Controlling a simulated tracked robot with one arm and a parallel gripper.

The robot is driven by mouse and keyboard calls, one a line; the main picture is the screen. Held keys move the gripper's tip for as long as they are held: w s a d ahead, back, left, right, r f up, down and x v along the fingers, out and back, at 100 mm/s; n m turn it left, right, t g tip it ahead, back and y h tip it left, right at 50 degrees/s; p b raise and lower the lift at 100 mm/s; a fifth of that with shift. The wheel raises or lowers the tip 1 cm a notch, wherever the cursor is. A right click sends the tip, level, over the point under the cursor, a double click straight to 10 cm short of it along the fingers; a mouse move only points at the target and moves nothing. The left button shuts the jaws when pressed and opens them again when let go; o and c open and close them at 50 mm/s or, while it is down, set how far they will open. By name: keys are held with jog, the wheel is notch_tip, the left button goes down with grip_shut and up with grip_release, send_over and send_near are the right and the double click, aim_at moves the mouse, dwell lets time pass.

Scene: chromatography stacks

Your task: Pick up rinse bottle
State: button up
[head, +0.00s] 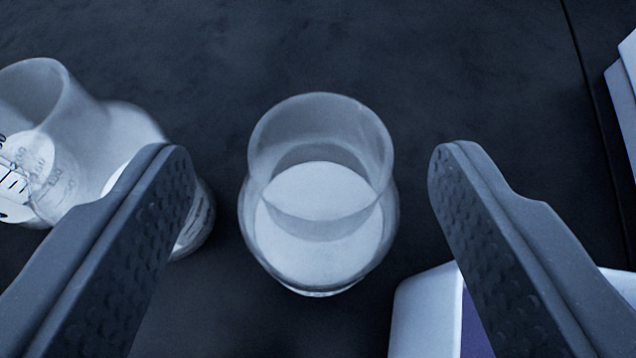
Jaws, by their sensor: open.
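A clear rounded glass vessel (318,245) with a wide open neck and white contents stands upright on the dark surface in the middle of the head view. It may be the rinse bottle; no label shows on it. My gripper (312,152) is open, with one finger to the left of this vessel and one to the right. There is a visible gap on both sides, and neither finger appears to touch it. Its depth relative to the fingertips is hard to tell.
A graduated glass beaker (38,150) stands at the left. More glassware beside it is partly hidden by my left finger. A white and purple box (425,312) is at the lower right, partly behind my right finger. A pale object (622,95) is at the right edge. The dark worktop beyond is clear.

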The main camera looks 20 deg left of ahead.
aim_at(319, 131)
jog(key=shift+x, duration=2.55)
jog(key=shift+d+f, duration=0.1)
jog(key=shift+d, duration=0.05)
grip_shut()
